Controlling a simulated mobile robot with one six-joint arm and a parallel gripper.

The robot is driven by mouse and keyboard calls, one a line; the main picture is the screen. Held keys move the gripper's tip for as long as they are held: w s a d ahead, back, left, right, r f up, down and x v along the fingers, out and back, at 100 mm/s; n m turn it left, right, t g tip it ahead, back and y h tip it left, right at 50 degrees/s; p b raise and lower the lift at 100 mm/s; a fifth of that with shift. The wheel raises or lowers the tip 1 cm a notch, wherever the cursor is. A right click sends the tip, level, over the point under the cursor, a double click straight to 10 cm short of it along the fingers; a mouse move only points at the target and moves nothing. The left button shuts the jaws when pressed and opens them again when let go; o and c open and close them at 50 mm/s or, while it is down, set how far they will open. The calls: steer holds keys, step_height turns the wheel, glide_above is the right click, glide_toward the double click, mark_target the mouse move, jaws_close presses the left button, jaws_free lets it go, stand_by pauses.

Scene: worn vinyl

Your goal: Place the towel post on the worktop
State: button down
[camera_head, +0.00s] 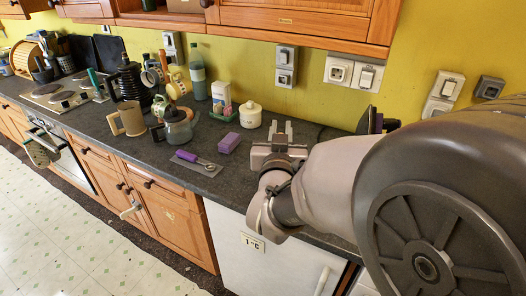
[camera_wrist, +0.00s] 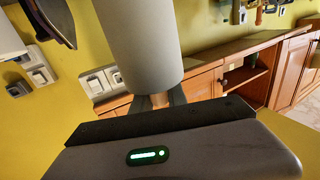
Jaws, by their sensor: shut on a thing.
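My gripper (camera_head: 280,140) is above the dark worktop (camera_head: 150,153) at the right of the head view, with my arm coming from the right. In the wrist view, its fingers (camera_wrist: 160,100) are shut on the thin wood-coloured end of the towel post. The towel post's pale grey roll (camera_wrist: 150,40) is a large smooth cylinder running out of the top of that view, so its far end is hidden.
Near my gripper are a purple block (camera_head: 230,143), a white lidded jar (camera_head: 250,114) and a purple-handled tool (camera_head: 197,162) on a grey mat. A kettle (camera_head: 178,127) and mugs stand further left. Wall sockets (camera_head: 286,66) and upper cabinets (camera_head: 290,22) are behind.

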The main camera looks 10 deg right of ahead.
steer(key=w+d+f+b, duration=0.1)
steer(key=w+f, duration=0.1)
steer(key=w, duration=0.6)
steer(key=w+f+b, duration=0.1)
steer(key=w+f, duration=0.1)
steer(key=w, duration=0.6)
steer(key=shift+d+f, duration=0.35)
steer(key=shift+f, duration=0.2)
steer(key=c, duration=1.3)
jaws_free()
steer(key=shift+s, duration=0.1)
